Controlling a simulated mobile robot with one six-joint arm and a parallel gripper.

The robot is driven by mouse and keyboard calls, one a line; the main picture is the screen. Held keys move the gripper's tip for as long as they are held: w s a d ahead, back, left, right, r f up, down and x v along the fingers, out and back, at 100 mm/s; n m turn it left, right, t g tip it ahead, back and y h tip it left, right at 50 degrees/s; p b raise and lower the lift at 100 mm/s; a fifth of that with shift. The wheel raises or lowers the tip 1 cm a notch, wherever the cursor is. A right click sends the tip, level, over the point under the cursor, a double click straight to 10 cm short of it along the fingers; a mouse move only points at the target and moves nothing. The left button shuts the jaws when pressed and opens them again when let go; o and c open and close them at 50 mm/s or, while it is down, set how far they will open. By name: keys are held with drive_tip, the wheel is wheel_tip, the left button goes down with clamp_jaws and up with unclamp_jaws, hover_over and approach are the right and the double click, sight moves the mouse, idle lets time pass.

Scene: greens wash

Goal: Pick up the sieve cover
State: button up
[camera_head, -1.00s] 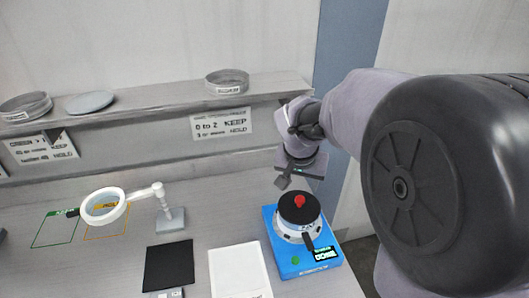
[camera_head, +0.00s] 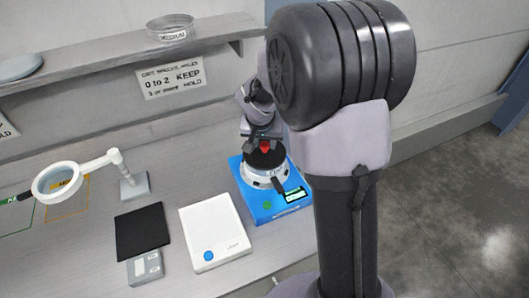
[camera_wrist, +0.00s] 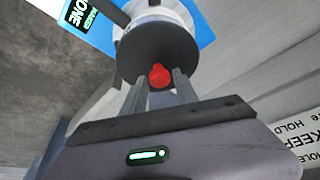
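The sieve cover (camera_head: 262,159) is a dark round disc with a red knob (camera_wrist: 160,76) at its centre. It sits on top of the white and grey sieve unit (camera_head: 262,180), which stands on a blue base (camera_head: 276,208). My gripper (camera_head: 264,142) is directly above the cover. In the wrist view my gripper (camera_wrist: 160,88) has its two fingers apart, one on each side of the red knob. A gap seems to show between knob and fingers; whether they touch is hard to tell.
A white tablet-like device (camera_head: 212,232) and a black-topped scale (camera_head: 143,231) lie left of the blue base. A white magnifier lamp (camera_head: 58,181) stands further left. A shelf with a sieve labelled MEDIUM (camera_head: 170,27) runs behind. A wall sign (camera_head: 172,78) hangs below it.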

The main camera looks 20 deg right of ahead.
clamp_jaws()
